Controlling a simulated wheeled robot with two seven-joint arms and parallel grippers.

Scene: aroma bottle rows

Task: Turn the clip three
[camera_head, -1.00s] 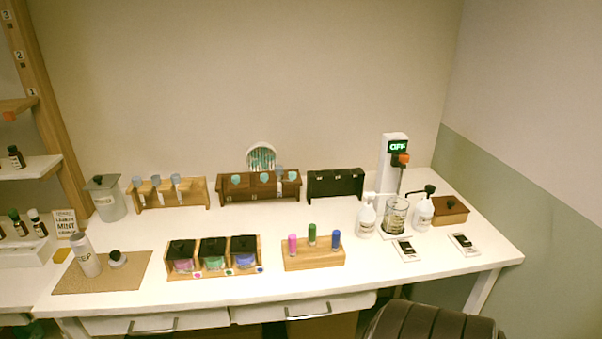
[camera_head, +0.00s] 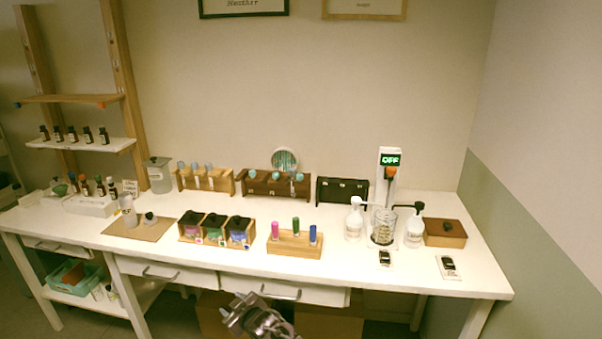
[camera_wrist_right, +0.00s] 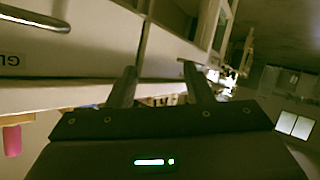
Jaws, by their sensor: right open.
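I cannot make out for sure which part is clip three. The black rack (camera_head: 342,191) at the back of the table carries a row of small pale fittings, too small to read. Small orange pieces (camera_head: 102,104) sit at the wooden wall shelf on the left; no number is readable there. My right gripper (camera_head: 250,301) is in front of the table, below its front edge and well away from both. In the right wrist view its two fingers (camera_wrist_right: 159,72) stand apart with nothing between them. My left gripper is not in view.
A wooden block with three coloured tubes (camera_head: 294,243) stands near the front edge. Three lidded jars (camera_head: 214,229) stand left of it. Glass and pump bottles (camera_head: 353,222) stand at the right. Drawer handles (camera_head: 161,276) stick out below the tabletop (camera_head: 400,277).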

